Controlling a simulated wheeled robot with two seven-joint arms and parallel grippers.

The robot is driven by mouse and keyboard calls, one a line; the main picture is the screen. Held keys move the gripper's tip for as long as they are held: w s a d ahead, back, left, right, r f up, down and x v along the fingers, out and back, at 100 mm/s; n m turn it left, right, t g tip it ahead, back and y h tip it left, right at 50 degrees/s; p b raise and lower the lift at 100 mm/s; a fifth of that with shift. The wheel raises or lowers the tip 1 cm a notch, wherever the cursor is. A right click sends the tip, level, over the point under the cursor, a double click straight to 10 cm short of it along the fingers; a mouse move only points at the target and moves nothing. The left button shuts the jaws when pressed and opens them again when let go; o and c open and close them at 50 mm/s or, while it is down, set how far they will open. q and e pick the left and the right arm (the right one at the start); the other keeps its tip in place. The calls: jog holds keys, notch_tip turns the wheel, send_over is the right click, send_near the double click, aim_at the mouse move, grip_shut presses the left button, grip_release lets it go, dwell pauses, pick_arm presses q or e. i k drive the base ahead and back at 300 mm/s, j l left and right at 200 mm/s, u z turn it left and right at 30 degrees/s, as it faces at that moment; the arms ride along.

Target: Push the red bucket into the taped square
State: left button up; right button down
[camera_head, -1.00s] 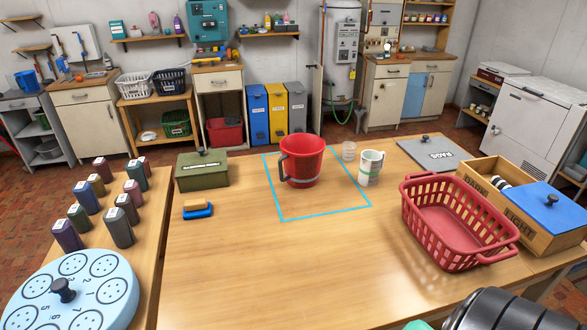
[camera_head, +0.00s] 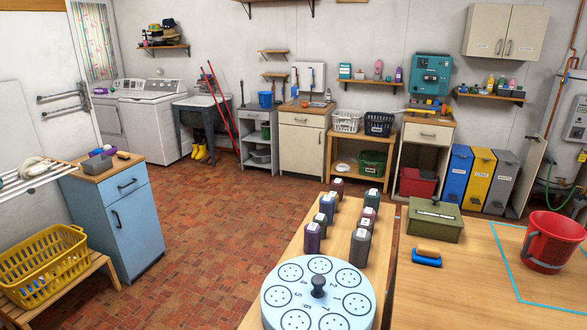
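The red bucket (camera_head: 552,241) stands upright on the wooden table at the right edge of the head view, its handle facing left. The taped square (camera_head: 508,262) is a light blue outline on that table, cut off by the picture's right edge. The bucket's base appears to rest inside the visible part of the outline. Neither of my grippers shows in the view now.
A green metal box (camera_head: 434,221) and a sponge on a blue holder (camera_head: 427,257) lie left of the square. A round pale blue numbered disc (camera_head: 318,295) and several small bottles (camera_head: 361,240) occupy the narrower table. Open tiled floor (camera_head: 215,230) lies to the left.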

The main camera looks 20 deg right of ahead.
aim_at(552, 240)
jog(key=i+j+u, duration=1.05)
jog(key=i, duration=0.3)
jog(key=i+l+z, duration=0.15)
jog(key=i+z, duration=0.8)
jog(key=i+j+z, duration=0.2)
jog(key=z, duration=0.25)
jog(key=i+l+z, duration=0.2)
jog(key=i+z, duration=0.2)
jog(key=i, duration=0.15)
jog(key=i+z, duration=0.4)
jog(key=i, duration=0.2)
jog(key=i+j+z, duration=0.1)
jog(key=i+z, duration=0.25)
jog(key=i, duration=1.9)
jog(key=i+z, duration=0.35)
jog(key=i, duration=0.2)
jog(key=i+z, duration=0.35)
jog(key=i, duration=0.2)
jog(key=i+j+z, duration=0.35)
jog(key=i, duration=0.2)
jog(key=i+l+z, duration=0.25)
jog(key=z, duration=0.2)
jog(key=i+l+z, duration=0.1)
jog(key=i+z, duration=0.75)
jog(key=i+j+z, duration=0.1)
jog(key=i+z, duration=0.2)
jog(key=z, duration=0.15)
